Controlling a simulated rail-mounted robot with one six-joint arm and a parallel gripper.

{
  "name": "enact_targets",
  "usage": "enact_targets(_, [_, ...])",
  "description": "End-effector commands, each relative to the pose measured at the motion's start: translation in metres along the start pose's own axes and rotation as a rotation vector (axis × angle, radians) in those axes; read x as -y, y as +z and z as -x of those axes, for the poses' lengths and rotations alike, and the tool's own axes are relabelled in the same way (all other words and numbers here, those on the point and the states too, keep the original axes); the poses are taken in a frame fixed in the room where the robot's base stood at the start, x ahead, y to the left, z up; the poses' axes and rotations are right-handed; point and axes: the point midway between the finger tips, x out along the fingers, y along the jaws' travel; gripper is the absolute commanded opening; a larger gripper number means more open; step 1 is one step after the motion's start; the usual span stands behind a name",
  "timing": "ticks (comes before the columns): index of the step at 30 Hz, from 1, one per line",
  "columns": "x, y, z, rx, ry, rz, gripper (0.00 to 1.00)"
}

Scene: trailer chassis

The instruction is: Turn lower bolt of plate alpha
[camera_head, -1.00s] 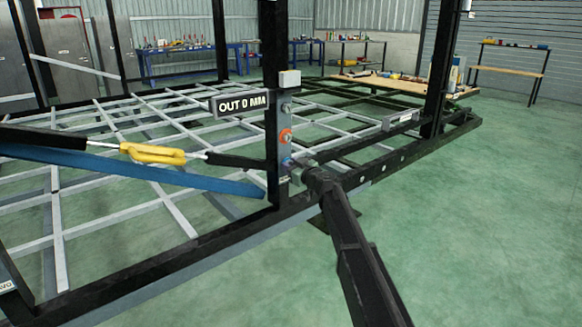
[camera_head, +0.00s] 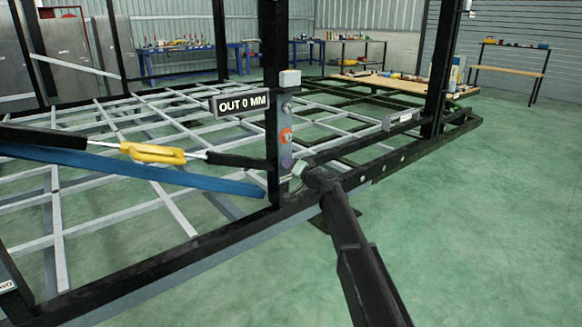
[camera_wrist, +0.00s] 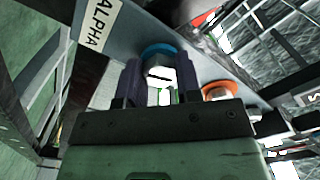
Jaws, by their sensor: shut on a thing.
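Plate alpha (camera_head: 284,120) is a grey upright plate on the black post, and its ALPHA label (camera_wrist: 100,22) shows in the wrist view. The lower bolt (camera_wrist: 158,68) has a blue ring around its head and sits close to that label. My gripper (camera_wrist: 157,80) is shut on this bolt, with one dark finger on each side of its head. In the head view my gripper (camera_head: 294,172) reaches the plate's lower end from the right and partly hides the bolt there. An orange-ringed bolt (camera_head: 286,135) sits higher on the plate; it also shows in the wrist view (camera_wrist: 217,91).
A sign (camera_head: 240,103) beside the post reads OUT 0 MM. The black chassis rail (camera_head: 200,247) passes below. The green floor at right is clear.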

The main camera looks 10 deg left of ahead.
Motion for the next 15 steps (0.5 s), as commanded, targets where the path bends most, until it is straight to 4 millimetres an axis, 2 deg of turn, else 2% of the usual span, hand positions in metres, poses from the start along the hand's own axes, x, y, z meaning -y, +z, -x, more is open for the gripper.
enact_targets(15, [-0.0001, -0.0003, 0.002, -0.001, 0.001, -0.488, 0.08])
